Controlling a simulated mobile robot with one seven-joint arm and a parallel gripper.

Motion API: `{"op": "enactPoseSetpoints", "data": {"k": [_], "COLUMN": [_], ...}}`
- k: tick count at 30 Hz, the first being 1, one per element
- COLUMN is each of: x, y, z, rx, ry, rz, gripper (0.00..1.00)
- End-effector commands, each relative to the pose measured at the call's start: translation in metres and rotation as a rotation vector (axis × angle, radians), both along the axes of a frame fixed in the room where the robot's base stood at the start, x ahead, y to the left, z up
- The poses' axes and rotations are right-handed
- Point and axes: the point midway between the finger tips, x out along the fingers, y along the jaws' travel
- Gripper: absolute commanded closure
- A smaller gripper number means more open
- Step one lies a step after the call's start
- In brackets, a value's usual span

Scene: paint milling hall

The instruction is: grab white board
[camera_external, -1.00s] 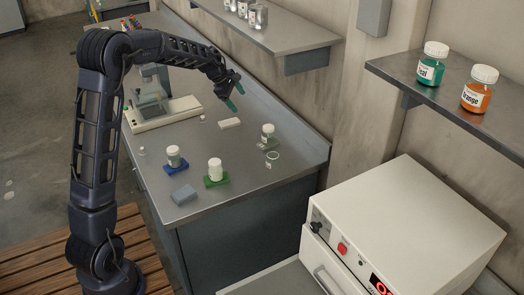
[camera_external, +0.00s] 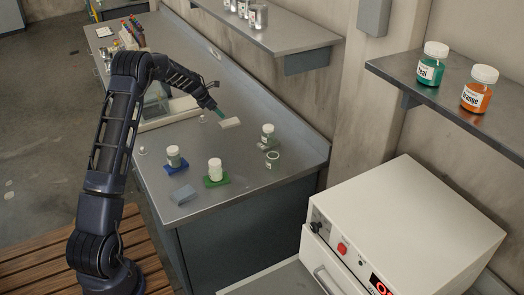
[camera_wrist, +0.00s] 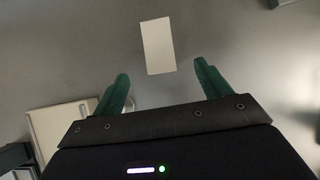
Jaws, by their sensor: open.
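The white board (camera_external: 230,123) is a small flat rectangle lying on the grey worktop (camera_external: 215,135). In the wrist view the white board (camera_wrist: 157,46) lies just ahead of the fingertips, roughly centred between them, with its long side running away from me. My gripper (camera_external: 220,113) has green fingers and is above the worktop, close to the board's left side in the external view. In the wrist view my gripper (camera_wrist: 161,72) is open and empty, with the fingers spread wider than the board. I see no contact with the board.
A blue-grey block (camera_external: 182,194) lies near the front edge. A beige device (camera_wrist: 62,128) is left of my gripper. A shelf (camera_external: 270,35) overhangs the back.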

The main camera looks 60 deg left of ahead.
Motion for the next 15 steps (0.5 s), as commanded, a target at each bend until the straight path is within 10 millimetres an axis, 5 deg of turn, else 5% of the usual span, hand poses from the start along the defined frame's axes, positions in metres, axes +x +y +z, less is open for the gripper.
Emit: {"op": "enactPoseSetpoints", "data": {"k": [15], "x": [0.028], "y": [0.001], "z": [-0.044], "rx": [0.001], "ry": [0.0], "rz": [-0.002], "gripper": [0.24]}}
